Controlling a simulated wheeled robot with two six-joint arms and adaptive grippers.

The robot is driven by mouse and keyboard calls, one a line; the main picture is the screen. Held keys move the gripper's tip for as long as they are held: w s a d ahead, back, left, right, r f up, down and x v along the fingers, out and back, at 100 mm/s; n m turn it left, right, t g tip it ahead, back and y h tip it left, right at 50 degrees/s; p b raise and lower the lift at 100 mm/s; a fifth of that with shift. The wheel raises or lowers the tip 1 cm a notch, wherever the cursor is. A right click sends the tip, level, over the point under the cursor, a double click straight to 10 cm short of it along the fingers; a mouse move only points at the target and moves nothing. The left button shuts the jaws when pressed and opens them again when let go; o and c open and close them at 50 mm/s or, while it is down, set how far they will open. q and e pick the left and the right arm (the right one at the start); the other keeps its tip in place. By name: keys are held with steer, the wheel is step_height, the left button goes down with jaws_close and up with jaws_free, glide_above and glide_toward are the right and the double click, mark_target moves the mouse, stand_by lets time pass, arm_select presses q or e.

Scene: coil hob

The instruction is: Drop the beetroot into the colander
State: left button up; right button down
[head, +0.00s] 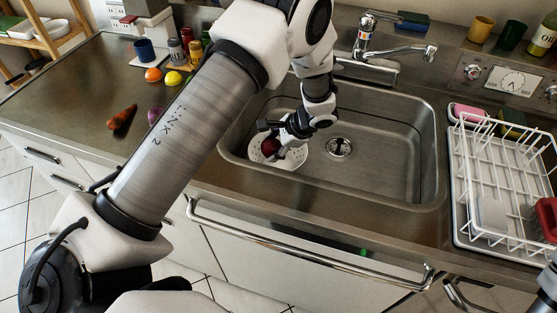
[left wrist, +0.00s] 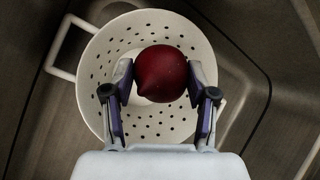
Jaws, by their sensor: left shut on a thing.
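The beetroot (left wrist: 162,73) is dark red and round with a pointed end. My left gripper (left wrist: 160,82) is shut on it, one finger on each side. The white colander (left wrist: 150,26), full of small holes, lies behind the beetroot in the left wrist view. In the head view the colander (head: 293,158) sits in the left part of the sink, with the beetroot (head: 270,147) and my left gripper (head: 272,141) over it. How high the beetroot is above the colander's bottom I cannot tell. The right gripper does not show.
The steel sink (head: 390,185) has a drain (head: 338,147) right of the colander and a tap (head: 400,52) behind. A white dish rack (head: 490,180) stands at right. A carrot (head: 122,117), an orange (head: 153,75), a lemon (head: 173,79) and an onion (head: 155,115) lie on the left counter.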

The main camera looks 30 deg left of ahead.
arm_select(q)
steer(key=o, duration=1.3)
steer(key=v, duration=1.2)
